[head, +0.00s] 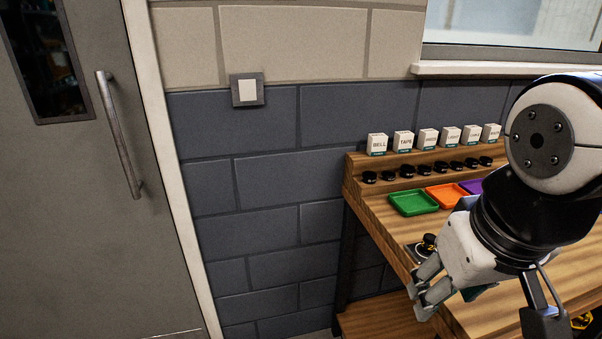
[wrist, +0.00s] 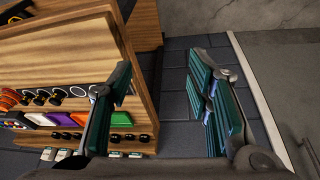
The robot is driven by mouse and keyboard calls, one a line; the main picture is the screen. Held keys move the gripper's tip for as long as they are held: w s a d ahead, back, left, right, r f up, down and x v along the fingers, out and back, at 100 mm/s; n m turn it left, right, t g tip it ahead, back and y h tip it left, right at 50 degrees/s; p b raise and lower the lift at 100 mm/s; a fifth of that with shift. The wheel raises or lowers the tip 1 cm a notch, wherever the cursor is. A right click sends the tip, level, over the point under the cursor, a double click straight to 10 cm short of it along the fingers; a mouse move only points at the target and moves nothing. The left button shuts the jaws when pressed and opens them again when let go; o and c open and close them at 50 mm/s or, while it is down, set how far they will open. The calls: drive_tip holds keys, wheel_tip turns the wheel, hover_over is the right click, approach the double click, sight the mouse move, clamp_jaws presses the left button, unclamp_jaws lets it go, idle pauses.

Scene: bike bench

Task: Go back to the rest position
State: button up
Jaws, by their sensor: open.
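My gripper (head: 424,287) is over the left front edge of the wooden bench (head: 397,233) in the head view. In the wrist view my gripper (wrist: 160,105) has its two fingers wide apart, with nothing between them but the bench's side and the floor and wall beyond. One finger overlaps the bench top (wrist: 60,60) in that view; the other is over the dark block wall. My arm covers the right part of the bench in the head view.
Green (head: 414,203), orange (head: 446,196) and purple trays sit at the bench's back. Behind them stand a row of black knobs and several labelled white boxes, one reading BELL (head: 377,143). A grey door (head: 95,200) is at left. The space between door and bench is clear.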

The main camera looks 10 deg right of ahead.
drive_tip(key=shift+n+g+y, duration=0.5)
drive_tip(key=s+a, duration=0.3)
drive_tip(key=s, duration=0.1)
drive_tip(key=shift+a+f, duration=0.1)
drive_tip(key=shift+f, duration=0.25)
drive_tip(key=shift+r, duration=0.15)
wheel_tip(320, 180, up, 8)
drive_tip(key=t+p, duration=0.1)
drive_tip(key=p, duration=0.6)
drive_tip(key=shift+r+t, duration=0.2)
drive_tip(key=shift+t, duration=0.2)
drive_tip(key=shift+w, duration=0.15)
